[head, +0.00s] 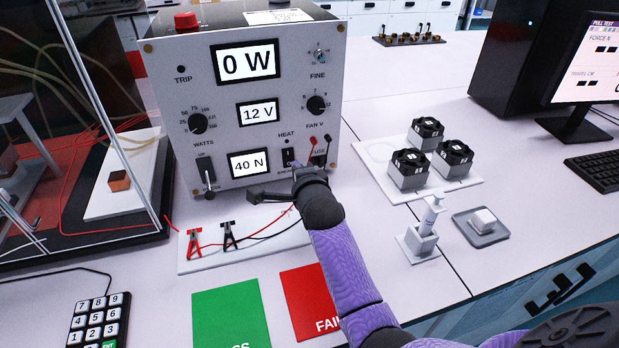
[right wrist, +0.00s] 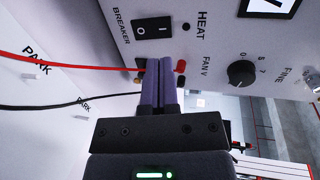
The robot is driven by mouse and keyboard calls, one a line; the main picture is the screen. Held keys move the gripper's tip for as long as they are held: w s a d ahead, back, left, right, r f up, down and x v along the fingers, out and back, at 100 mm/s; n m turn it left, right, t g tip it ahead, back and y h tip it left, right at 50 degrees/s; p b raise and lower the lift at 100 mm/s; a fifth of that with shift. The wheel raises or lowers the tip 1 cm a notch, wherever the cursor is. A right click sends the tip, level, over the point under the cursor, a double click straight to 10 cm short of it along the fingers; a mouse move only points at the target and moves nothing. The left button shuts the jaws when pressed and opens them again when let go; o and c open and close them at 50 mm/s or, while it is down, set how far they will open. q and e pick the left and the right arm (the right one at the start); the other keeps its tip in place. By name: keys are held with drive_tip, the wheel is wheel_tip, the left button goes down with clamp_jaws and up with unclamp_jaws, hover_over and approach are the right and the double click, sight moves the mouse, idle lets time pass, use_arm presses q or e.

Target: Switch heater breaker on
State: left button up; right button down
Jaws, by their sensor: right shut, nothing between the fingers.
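The heater breaker is a black rocker switch (right wrist: 153,28) with white marks, beside the words BREAKER and HEAT in the right wrist view. In the head view the rocker (head: 288,156) shows low on the front of the grey power supply (head: 170,75), partly behind my gripper. I cannot tell which side of it is pressed. My right gripper (right wrist: 159,62) is shut and empty, its purple fingertips just below the rocker in the wrist view. Contact with the panel cannot be told. The gripper also shows at the panel in the head view (head: 298,167). The displays read 0 W, 12 V and 40 N.
Red and black leads with clips (head: 194,243) lie on a white strip in front of the supply. A FAN V knob (right wrist: 241,73) and plug sockets sit near my fingers. Fans (head: 408,170) on a white board stand to the right. A clear-walled rig is at left.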

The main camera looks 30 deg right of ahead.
use_arm(q)
drive_tip(key=w+d+r+p, duration=0.3)
drive_tip(key=r, duration=0.1)
drive_tip(key=shift+d+r+t+h+p, duration=0.15)
drive_tip(key=shift+r+t+h+p, duration=0.15)
drive_tip(key=shift+t+p, duration=0.1)
use_arm(e)
drive_tip(key=s+a+r, duration=0.1)
drive_tip(key=s+r, duration=0.2)
drive_tip(key=s, duration=0.4)
drive_tip(key=shift+a+r, duration=0.35)
drive_tip(key=shift+r, duration=0.05)
use_arm(q)
drive_tip(key=shift+s, duration=0.1)
